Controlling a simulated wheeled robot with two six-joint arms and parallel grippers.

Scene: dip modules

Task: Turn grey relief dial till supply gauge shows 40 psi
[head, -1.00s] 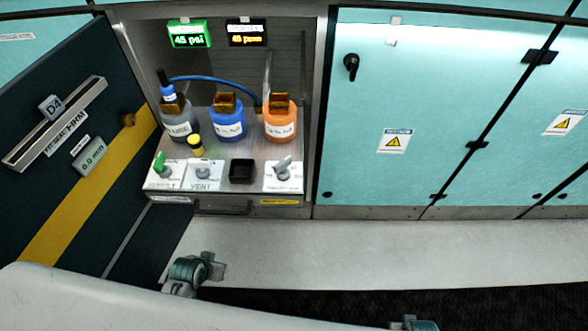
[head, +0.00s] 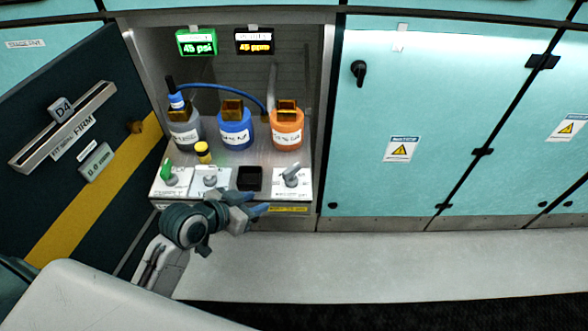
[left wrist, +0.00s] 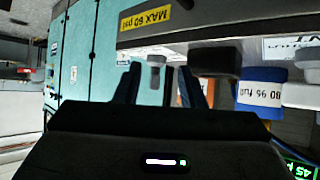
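The supply gauge, a green display (head: 197,42), reads 45 psi. On the panel, a grey dial (head: 291,178) stands at the right end, a second grey dial (head: 209,180) near the VENT marking and a green-handled dial (head: 170,176) at the left. The right dial's label is too small to read. My left gripper (head: 250,204) is open and empty in front of the panel's lower edge, left of and below the right dial. In the left wrist view a grey knob (left wrist: 155,68) shows beyond and between the spread fingers, apart from them. My right gripper is out of view.
A yellow display (head: 255,41) reads 45 ppm. Grey, blue (head: 235,130) and orange (head: 287,130) bottles stand behind the dials. A black square holder (head: 250,178) sits left of the right dial. The open door (head: 75,150) bounds the left. A yellow MAX 60 psi label (left wrist: 145,16) is near.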

